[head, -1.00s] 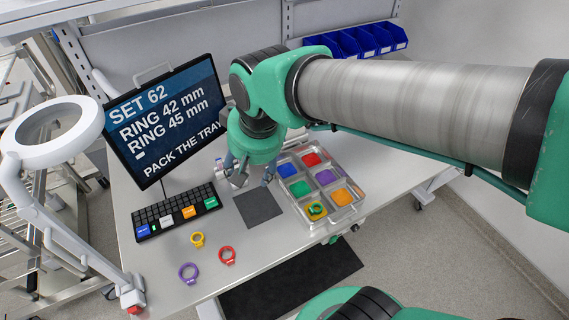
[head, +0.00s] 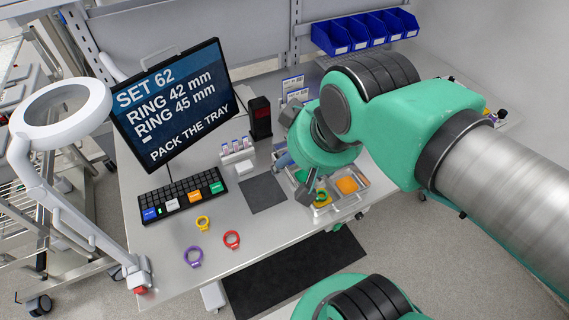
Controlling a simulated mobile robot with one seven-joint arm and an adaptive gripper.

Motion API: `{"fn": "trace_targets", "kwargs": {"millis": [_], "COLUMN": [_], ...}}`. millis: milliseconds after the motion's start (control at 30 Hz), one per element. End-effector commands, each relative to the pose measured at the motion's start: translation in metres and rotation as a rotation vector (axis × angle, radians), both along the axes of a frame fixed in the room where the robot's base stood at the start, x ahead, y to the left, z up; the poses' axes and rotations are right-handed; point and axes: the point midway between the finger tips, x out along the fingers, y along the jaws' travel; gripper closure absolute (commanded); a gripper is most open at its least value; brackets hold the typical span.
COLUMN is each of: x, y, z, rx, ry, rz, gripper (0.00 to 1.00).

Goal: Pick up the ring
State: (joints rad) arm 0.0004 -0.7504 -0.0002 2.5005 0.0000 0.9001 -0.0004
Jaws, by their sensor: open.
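Three loose rings lie on the grey table in front of the keyboard: a yellow ring (head: 203,223), a red ring (head: 232,240) and a purple ring (head: 193,257). My gripper (head: 307,194) is open and points down at the left front part of the metal tray (head: 349,212), away from the loose rings. A green ring (head: 321,200) sits in a front compartment of the tray, close beside or under my gripper; I cannot tell if they touch. My arm hides most of the tray's back compartments; an orange compartment (head: 347,185) shows.
A monitor (head: 172,105) reads "SET 62, RING 42 mm, RING 45 mm, PACK THE TRAY". A keyboard (head: 182,196), a dark square mat (head: 263,193) and a small vial rack (head: 237,150) are nearby. A magnifier lamp (head: 60,110) stands at left.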

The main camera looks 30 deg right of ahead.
Motion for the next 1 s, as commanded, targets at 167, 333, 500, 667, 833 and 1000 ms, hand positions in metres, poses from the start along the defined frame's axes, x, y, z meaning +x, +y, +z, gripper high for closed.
{"fn": "trace_targets", "kwargs": {"millis": [167, 333, 500, 667, 833, 1000], "x": [0.0, 0.003, 0.017, 0.042, 0.075, 0.108], "y": [0.0, 0.002, 0.008, 0.022, 0.045, 0.071], "z": [0.0, 0.0, -0.005, -0.014, -0.031, -0.055], "rx": [0.0, 0.003, 0.012, 0.028, 0.045, 0.056], "ry": [0.0, 0.005, 0.031, 0.074, 0.136, 0.198], "rz": [0.0, 0.001, 0.003, 0.003, 0.003, -0.001], "gripper": [0.44, 0.44, 0.44, 0.44, 0.44, 0.44]}}
